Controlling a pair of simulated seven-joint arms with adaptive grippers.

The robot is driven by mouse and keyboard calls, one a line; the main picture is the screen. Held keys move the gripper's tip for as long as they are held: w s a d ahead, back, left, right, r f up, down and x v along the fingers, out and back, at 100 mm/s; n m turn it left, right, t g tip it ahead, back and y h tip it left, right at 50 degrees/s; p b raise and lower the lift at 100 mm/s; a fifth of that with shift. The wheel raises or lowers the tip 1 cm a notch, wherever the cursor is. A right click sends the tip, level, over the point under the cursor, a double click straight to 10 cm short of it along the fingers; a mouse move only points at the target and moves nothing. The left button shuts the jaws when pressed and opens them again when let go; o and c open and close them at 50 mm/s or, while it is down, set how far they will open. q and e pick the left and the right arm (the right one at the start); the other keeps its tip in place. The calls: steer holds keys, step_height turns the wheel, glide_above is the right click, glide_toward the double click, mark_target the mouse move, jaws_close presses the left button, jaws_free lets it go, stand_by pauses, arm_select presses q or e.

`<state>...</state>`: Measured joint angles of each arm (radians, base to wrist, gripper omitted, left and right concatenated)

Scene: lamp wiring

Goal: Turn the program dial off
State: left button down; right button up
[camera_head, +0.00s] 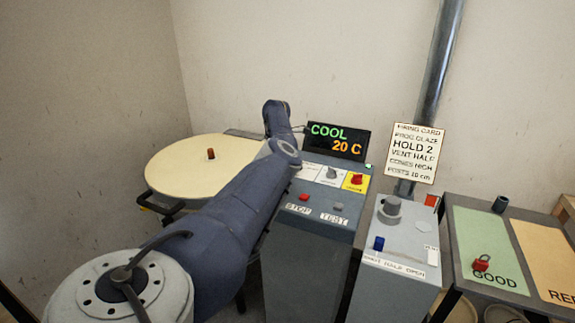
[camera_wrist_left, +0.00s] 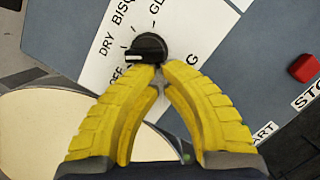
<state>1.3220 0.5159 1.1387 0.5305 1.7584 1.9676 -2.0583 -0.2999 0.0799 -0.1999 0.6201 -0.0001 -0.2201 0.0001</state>
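The program dial (camera_wrist_left: 150,47) is a round black knob in the left wrist view, on a white label reading OFF, DRY, BISQ and further words partly cut off. Its white pointer mark faces left, close to OFF and DRY. My left gripper (camera_wrist_left: 158,66) has its yellow fingertips almost together at the dial's lower edge; whether they touch it I cannot tell. In the head view my left arm reaches to the grey control panel (camera_head: 335,215) and hides the gripper and this dial. My right gripper is in neither view.
The panel has a display (camera_head: 337,141) reading COOL 20 C, a grey knob (camera_head: 332,173), a red knob on yellow (camera_head: 356,180), and a red STOP button (camera_head: 304,197). A round cream lid (camera_head: 180,180) lies left. A grey vent box (camera_head: 395,270) and sorting table (camera_head: 480,225) stand right.

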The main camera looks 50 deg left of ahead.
arm_select(q)
steer(key=n, duration=0.1)
steer(key=d+n, duration=0.1)
steer(key=n, duration=0.1)
steer(key=n+y, duration=0.1)
steer(key=shift+w+d, duration=0.1)
steer(key=shift+d, duration=0.15)
steer(key=shift+w+d, duration=0.1)
steer(key=shift+d, duration=0.1)
stand_by(1.4)
steer(key=shift+a, duration=0.1)
steer(key=shift+w+a+r, duration=0.2)
steer(key=shift+a+r, duration=0.2)
steer(key=shift+a, duration=0.25)
steer(key=shift+s+f, duration=0.1)
